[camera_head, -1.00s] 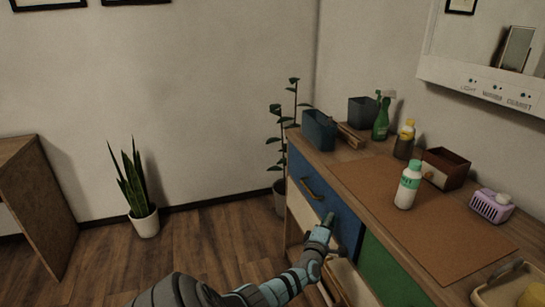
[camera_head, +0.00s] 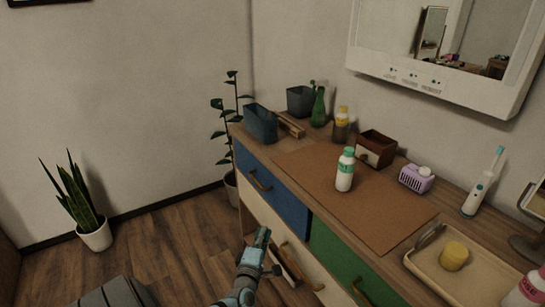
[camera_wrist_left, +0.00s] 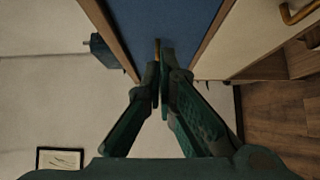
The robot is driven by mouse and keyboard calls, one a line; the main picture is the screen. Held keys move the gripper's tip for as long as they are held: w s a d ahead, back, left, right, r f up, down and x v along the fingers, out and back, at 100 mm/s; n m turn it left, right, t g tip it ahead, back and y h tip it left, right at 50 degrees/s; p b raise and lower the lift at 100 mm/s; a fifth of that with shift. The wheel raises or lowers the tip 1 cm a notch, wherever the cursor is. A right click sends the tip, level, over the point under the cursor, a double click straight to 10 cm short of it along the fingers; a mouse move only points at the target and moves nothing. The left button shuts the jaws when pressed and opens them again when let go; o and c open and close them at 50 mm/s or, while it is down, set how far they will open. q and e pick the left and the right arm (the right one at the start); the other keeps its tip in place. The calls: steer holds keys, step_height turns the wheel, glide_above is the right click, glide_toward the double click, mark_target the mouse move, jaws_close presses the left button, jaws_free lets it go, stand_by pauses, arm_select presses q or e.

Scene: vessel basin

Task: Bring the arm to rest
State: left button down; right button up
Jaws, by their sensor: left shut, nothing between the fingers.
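My left arm comes up from the bottom of the head view. Its gripper (camera_head: 262,238) is in front of the dresser, by the drawer fronts below the blue drawer (camera_head: 270,189). In the left wrist view the gripper (camera_wrist_left: 160,68) has its dark green fingers brought together at the tips, with nothing held. The blue drawer front (camera_wrist_left: 165,25) lies ahead of the fingertips there, with a small brass piece just beyond them. My right gripper is not in view.
The dresser top bears a brown mat (camera_head: 385,215), a white bottle with a green cap (camera_head: 345,170), a purple basket (camera_head: 416,179) and a tray (camera_head: 420,262). A green drawer (camera_head: 335,262) is at the right.

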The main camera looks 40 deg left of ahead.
arm_select(q)
steer(key=shift+s, duration=0.25)
steer(key=shift+f, duration=0.1)
steer(key=s+d+f+m+g+h+p, duration=0.1)
steer(key=s+d+f+m+g+h, duration=0.3)
steer(key=f+m, duration=0.5)
steer(key=s+d+f+m+g+h+p, duration=0.1)
steer(key=s+d+f+m+h, duration=0.2)
steer(key=s+d+f+m, duration=0.45)
steer(key=s+d+f+m+g+p, duration=0.1)
steer(key=s+d+f+m+g, duration=0.1)
steer(key=s, duration=0.7)
steer(key=s+d+f+m+g+h+p, duration=0.1)
steer(key=s+d+f+m+g, duration=0.2)
steer(key=s, duration=0.6)
steer(key=s+d+f+m+g+p, duration=0.1)
steer(key=s+d+f+m+g, duration=0.2)
steer(key=s+f, duration=0.3)
steer(key=s+g, duration=0.1)
steer(key=s, duration=0.2)
steer(key=shift+s+d+f+h+p, duration=0.15)
steer(key=shift+s+d+h+p, duration=0.15)
steer(key=shift+d+h+p, duration=0.1)
